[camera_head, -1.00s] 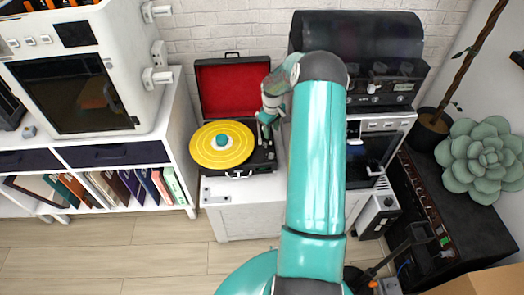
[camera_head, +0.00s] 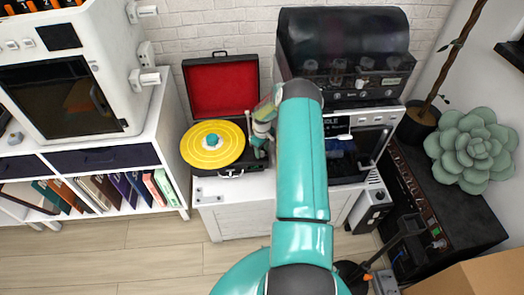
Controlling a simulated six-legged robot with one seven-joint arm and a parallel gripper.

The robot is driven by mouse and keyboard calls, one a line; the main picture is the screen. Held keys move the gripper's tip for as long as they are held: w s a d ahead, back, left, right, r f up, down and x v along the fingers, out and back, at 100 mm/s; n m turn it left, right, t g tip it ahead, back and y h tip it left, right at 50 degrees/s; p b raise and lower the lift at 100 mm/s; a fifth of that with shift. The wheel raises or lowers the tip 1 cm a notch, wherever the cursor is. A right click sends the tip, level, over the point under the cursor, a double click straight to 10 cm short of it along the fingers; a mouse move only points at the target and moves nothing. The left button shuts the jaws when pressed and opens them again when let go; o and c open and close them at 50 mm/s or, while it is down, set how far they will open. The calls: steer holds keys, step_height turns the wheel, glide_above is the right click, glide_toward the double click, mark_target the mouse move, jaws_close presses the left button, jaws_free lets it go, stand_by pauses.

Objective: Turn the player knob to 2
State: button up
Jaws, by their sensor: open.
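The record player (camera_head: 231,173) is an open black case with a red-lined lid (camera_head: 222,88) standing up behind it. A yellow record (camera_head: 232,146) with a teal centre lies on it. My gripper (camera_head: 259,152) is at the right side of the player, by the record's right edge, pointing down. The player knob cannot be made out; my gripper and arm cover that side. I cannot tell whether the fingers touch anything there.
The player stands on a white cabinet (camera_head: 235,213). A white shelf with books (camera_head: 110,190) is at left. A black-topped machine (camera_head: 345,50) and an oven (camera_head: 352,150) are at right. A succulent (camera_head: 472,148) is on the far right. The wooden floor (camera_head: 130,262) in front is clear.

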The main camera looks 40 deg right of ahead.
steer(key=shift+f, duration=0.45)
jaws_close()
